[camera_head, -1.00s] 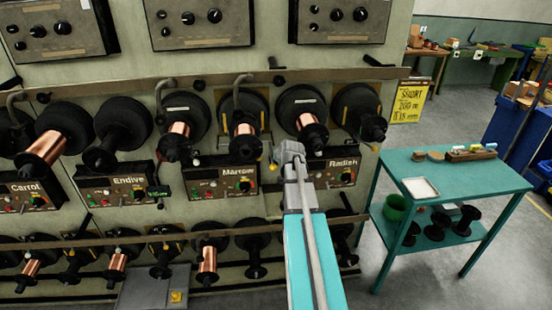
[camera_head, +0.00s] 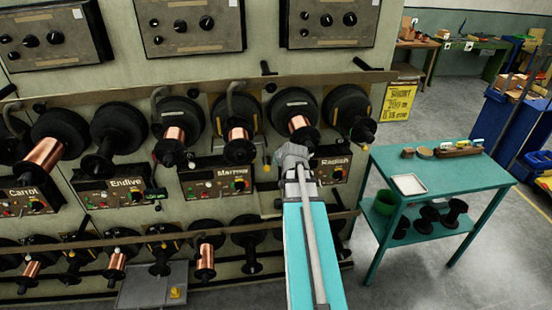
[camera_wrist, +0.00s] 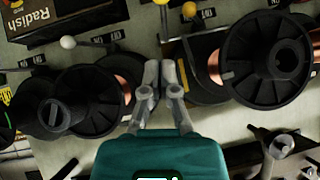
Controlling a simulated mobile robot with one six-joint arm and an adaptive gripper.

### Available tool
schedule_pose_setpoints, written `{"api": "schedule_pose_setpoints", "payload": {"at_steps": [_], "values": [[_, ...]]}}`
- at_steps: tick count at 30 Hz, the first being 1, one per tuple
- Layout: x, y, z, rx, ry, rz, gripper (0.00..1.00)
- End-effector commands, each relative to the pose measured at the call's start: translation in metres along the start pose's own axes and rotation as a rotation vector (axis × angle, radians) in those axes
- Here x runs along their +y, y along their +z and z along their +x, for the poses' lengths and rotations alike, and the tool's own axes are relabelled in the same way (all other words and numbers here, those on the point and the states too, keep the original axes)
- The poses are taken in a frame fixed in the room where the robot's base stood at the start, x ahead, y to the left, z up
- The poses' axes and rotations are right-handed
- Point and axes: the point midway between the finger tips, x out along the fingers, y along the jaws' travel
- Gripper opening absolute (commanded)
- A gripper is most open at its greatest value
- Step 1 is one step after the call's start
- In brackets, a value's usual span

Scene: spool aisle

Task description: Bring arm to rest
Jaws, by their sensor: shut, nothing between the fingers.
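My arm reaches forward from the bottom of the head view toward the spool rack. My gripper shows in the wrist view (camera_wrist: 158,75), its fingers shut with nothing between them. In that view it points at the pale panel between two black spools, one on the left (camera_wrist: 95,100) and a larger one with copper wire on the right (camera_wrist: 262,62). I cannot tell the exact gap to them. In the head view the fingers are hidden behind the wrist, which lies in front of the panel just left of the Radish label (camera_head: 334,170).
The rack holds spools in two rows, some with copper wire (camera_head: 44,153).

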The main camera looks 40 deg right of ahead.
Motion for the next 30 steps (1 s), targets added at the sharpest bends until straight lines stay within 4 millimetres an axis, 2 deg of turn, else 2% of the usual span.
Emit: {"api": "schedule_pose_setpoints", "payload": {"at_steps": [17, 20, 26, 30], "values": [[-0.001, 0.0, 0.0, 0.0, -0.001, -0.001, 0.0], [-0.006, 0.005, 0.002, -0.011, -0.007, -0.007, 0.0], [-0.036, 0.031, 0.009, -0.08, -0.034, -0.043, 0.0], [-0.07, 0.064, 0.014, -0.168, -0.062, -0.089, 0.0]]}}
